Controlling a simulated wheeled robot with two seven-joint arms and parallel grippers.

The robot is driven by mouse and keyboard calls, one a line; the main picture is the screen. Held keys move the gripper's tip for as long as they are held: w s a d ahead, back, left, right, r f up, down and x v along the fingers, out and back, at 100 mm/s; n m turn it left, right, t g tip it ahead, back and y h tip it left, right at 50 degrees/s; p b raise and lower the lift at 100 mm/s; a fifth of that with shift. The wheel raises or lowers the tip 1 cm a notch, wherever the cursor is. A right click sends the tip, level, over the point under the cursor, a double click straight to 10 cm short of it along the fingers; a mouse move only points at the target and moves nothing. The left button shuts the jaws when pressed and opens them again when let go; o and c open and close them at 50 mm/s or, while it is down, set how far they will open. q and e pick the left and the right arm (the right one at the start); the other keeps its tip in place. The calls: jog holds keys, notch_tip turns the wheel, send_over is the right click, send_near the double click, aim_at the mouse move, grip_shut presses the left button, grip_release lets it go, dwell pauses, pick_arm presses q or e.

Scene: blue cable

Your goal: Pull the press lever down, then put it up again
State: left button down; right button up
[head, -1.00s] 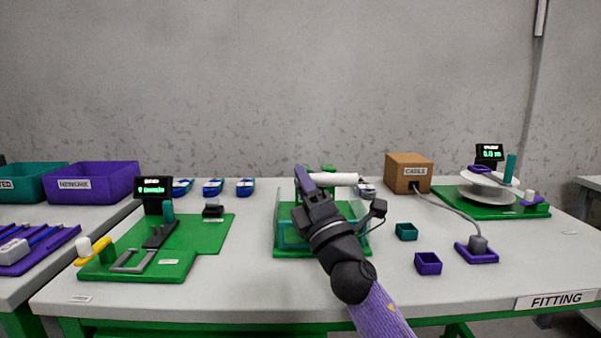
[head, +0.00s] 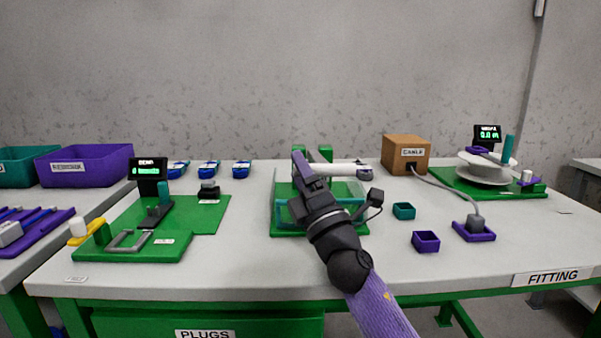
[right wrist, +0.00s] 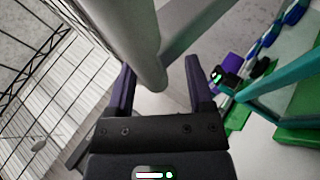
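The press (head: 278,218) stands mid-table, a green frame with clear panels. Its lever shows as a thick white bar (head: 345,170) lying level across the top of the press. My right gripper (head: 298,158) is at the left end of this bar, partly hiding it and the press. In the right wrist view my right gripper (right wrist: 160,85) has its two fingers wide apart. The rounded end of a pale bar (right wrist: 140,40) reaches between them, closer to the left finger. I cannot tell whether they touch. My left gripper is not in view.
A green plug fixture (head: 130,248) stands left, with a small display. Teal (head: 404,211) and purple (head: 426,241) cups, a cable holder (head: 474,232) and a brown cable box (head: 405,155) are right. A reel stand (head: 487,168) is far right. Bare table lies in front.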

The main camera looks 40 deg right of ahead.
jog(key=shift+s+a+f, duration=0.1)
jog(key=shift+s+f, duration=0.05)
jog(key=shift+s, duration=0.1)
jog(key=v, duration=0.9)
jog(key=shift+s+f, duration=0.1)
jog(key=shift+f, duration=0.05)
jog(key=shift+c, duration=0.3)
